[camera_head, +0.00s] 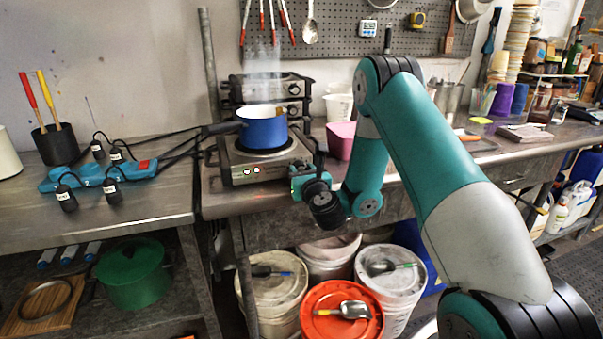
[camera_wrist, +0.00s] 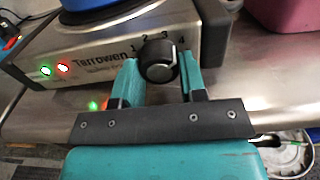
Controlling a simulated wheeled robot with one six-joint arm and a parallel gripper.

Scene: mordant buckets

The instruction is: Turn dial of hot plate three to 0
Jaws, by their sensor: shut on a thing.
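The hot plate (camera_head: 228,166) stands at the front of the bench with a blue pot (camera_head: 262,132) on it. In the head view my gripper (camera_head: 303,178) is at the plate's front right corner, and the dial is hidden.
More hot plates (camera_head: 290,88) are stacked behind, with steam above the pot. A pink container (camera_head: 341,140) stands close to the right. A teal power strip (camera_head: 98,176) with plugs lies left. Lidded buckets (camera_head: 272,290) stand below the bench edge.

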